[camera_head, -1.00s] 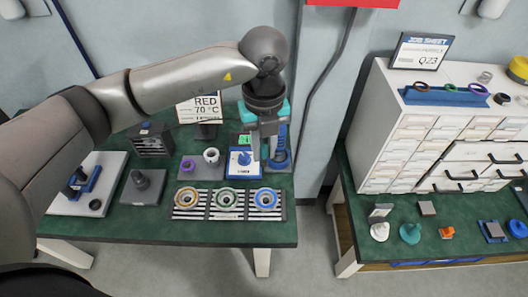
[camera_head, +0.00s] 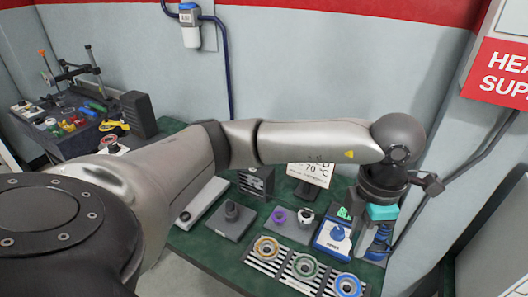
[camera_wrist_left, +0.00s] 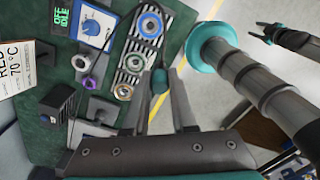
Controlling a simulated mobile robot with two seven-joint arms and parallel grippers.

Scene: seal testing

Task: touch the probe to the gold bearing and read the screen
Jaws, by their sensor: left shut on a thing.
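The gold bearing (camera_head: 266,248) lies on a striped pad at the left end of a row of three; it also shows in the wrist view (camera_wrist_left: 123,91). My left gripper (camera_head: 374,246) is by the blue meter, at the far right of the bench and apart from the gold bearing. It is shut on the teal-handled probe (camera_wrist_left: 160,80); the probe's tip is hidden. The meter's small green screen (camera_wrist_left: 63,16) seems to read IDLE; it is too small to read in the head view (camera_head: 344,212). My right gripper (camera_wrist_left: 266,33) appears open and empty, clear of the bench.
The green (camera_head: 305,266) and blue (camera_head: 347,285) bearings lie beside the gold one. The blue meter (camera_head: 333,238), a purple ring (camera_head: 279,216) and a white ring (camera_head: 306,217) stand behind. A temperature sign (camera_head: 310,174) stands at the back. A grey post block (camera_head: 232,219) is left.

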